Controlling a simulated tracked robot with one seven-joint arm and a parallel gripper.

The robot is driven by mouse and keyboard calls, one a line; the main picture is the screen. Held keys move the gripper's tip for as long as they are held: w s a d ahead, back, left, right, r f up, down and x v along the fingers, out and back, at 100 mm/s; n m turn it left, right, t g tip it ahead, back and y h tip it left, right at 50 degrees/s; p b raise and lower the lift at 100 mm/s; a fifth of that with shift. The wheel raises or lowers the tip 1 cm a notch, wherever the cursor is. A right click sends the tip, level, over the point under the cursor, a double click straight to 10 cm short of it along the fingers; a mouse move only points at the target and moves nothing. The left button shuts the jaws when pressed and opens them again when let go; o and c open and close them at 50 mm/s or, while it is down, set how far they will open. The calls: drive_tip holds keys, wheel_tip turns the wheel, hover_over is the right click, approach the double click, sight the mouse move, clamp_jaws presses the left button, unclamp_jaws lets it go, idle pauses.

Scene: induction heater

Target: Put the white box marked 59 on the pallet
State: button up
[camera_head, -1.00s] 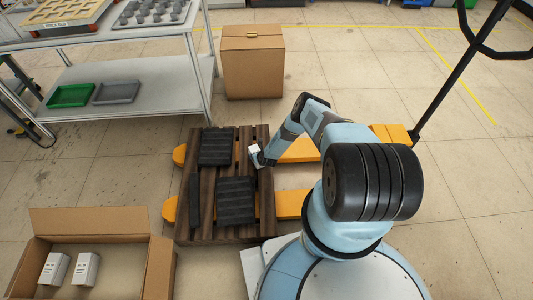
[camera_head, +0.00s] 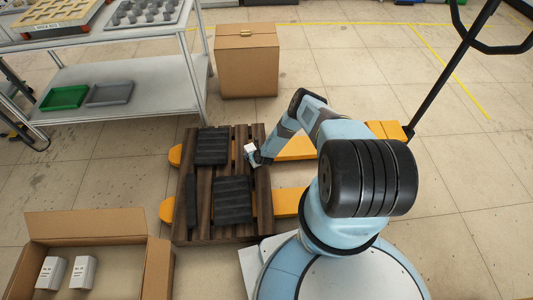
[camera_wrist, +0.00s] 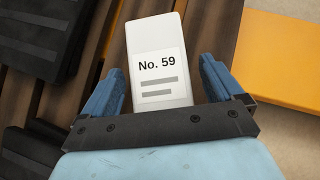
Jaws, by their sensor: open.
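The white box marked No. 59 (camera_wrist: 156,45) shows its label in the wrist view. It also shows as a small white block in the head view (camera_head: 250,148), at the right part of the dark wooden pallet (camera_head: 207,208). My gripper (camera_wrist: 158,78) is open, with one blue finger on each side of the box's lower part and visible gaps between fingers and box. In the head view my gripper (camera_head: 257,157) reaches in from the right, low over the pallet. I cannot tell exactly how the box's base meets the planks.
Black ribbed slabs (camera_head: 233,201) lie on the pallet. Orange forks (camera_head: 290,201) stick out beneath it. An open carton (camera_head: 98,222) with two white boxes stands front left. A closed carton (camera_head: 247,68) and a metal shelf (camera_head: 160,75) stand behind. The floor at right is mostly clear.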

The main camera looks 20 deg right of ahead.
drive_tip(key=v, duration=1.1)
